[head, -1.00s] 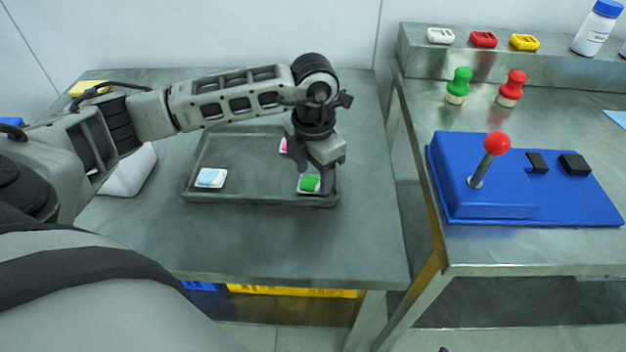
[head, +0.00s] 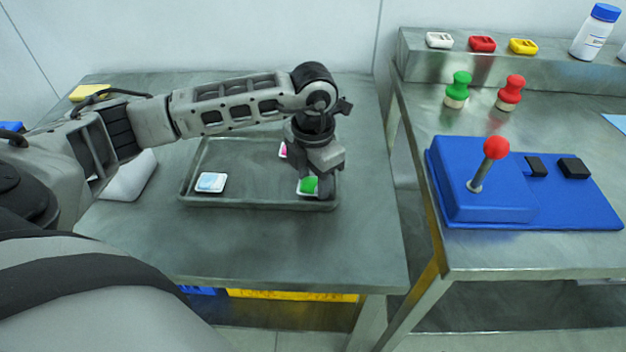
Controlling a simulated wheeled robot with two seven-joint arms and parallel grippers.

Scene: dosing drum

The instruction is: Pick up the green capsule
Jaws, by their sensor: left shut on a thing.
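The green capsule (head: 309,186) lies at the right front of the grey tray (head: 255,205) on the left table; it has a green top and a white rim. My left gripper (head: 318,184) reaches down over it from above, its fingers shut on the capsule. The gripper body and fingers hide part of the capsule, and I cannot tell whether it is clear of the tray floor. My right gripper is not in view.
A blue-and-white capsule (head: 211,182) lies at the tray's left, and a pink one (head: 283,149) is partly hidden behind my wrist. On the right table are a blue base with a red-knobbed lever (head: 496,148), green (head: 459,88) and red (head: 511,92) knobs.

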